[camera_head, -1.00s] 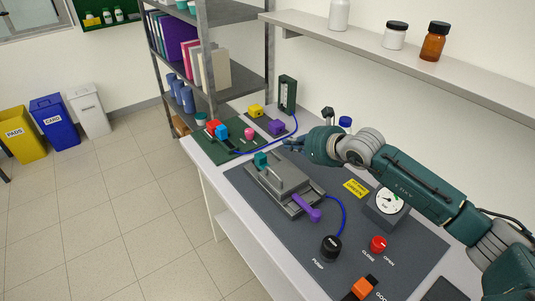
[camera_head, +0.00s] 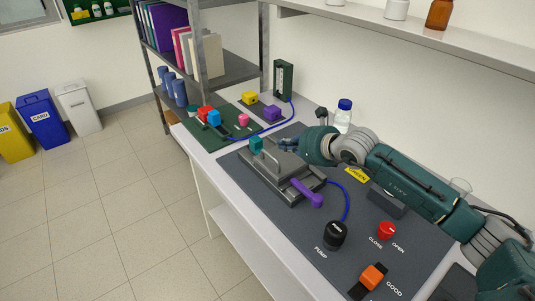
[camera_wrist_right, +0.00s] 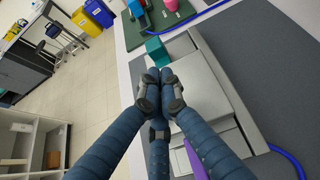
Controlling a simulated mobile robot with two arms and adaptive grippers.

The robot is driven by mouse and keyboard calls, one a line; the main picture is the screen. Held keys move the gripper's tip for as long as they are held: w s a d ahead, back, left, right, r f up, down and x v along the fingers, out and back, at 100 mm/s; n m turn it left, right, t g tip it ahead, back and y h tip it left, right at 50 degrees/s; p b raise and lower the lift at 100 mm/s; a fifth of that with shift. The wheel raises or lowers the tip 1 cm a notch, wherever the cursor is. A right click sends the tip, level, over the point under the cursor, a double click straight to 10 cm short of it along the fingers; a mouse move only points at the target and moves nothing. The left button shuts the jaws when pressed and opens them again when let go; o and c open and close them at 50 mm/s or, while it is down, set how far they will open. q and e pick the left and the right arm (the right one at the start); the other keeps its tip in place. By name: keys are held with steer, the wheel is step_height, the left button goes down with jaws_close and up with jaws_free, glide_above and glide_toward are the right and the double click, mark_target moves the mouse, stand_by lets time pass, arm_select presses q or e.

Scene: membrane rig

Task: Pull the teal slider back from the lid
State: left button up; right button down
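The teal slider (camera_head: 256,144) is a small block at the far left end of the grey lid unit (camera_head: 285,183). In the right wrist view the teal slider (camera_wrist_right: 157,49) shows just beyond my fingertips. A grey bar handle stands on the lid beside it. My right gripper (camera_head: 283,145) hangs over the far side of the lid, right of the slider. In the right wrist view my right gripper (camera_wrist_right: 160,78) has its blue fingers drawn together at the tips, with nothing visible between them. Contact with the slider cannot be told. My left gripper is out of view.
A purple lever (camera_head: 308,194) is on the lid's near side. A black pump knob (camera_head: 335,235), a red knob (camera_head: 387,230) and an orange switch (camera_head: 373,276) lie nearer. A green board (camera_head: 225,136) with coloured blocks is at left. A blue-capped bottle (camera_head: 343,118) stands behind my wrist.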

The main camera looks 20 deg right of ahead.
steer(key=shift+f, duration=0.4)
steer(key=shift+w+a+f, duration=0.1)
steer(key=shift+w+a, duration=0.05)
steer(key=shift+w, duration=0.15)
steer(key=p, duration=0.3)
glide_toward(261, 144)
steer(key=x, duration=0.4)
steer(key=shift+w+a+f, duration=0.1)
steer(key=shift+w, duration=0.15)
steer(key=shift+w+a+f, duration=0.15)
steer(key=shift+w+f, duration=0.3)
steer(key=shift+w, duration=0.1)
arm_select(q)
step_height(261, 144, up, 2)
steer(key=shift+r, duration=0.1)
